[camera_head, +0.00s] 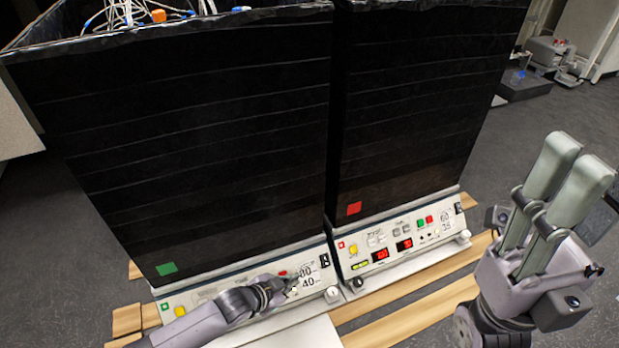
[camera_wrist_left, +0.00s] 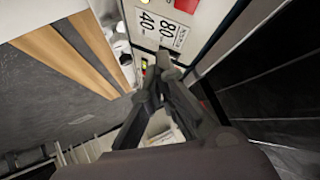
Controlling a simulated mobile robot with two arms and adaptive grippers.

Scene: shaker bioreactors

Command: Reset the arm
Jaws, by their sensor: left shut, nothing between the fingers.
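My left gripper (camera_head: 289,284) comes in from the lower left, low in front of the left shaker's control panel (camera_head: 316,283). Its dark fingers are together and hold nothing. In the left wrist view the fingertips (camera_wrist_left: 160,70) point at the panel, close to the label with 80 and 40. Whether they touch the panel is hard to tell. My right gripper (camera_head: 570,165) is raised at the right, clear of the shakers. Its two grey-green fingers point up, parallel and apart, with nothing seen between them.
Two tall black-covered shakers stand side by side: the left with a green tag (camera_head: 166,269), the right with a red tag (camera_head: 354,208). The right panel (camera_head: 410,240) has lit red displays. Wooden slats (camera_head: 410,318) lie in front. Grey floor (camera_head: 560,112) is open at the right.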

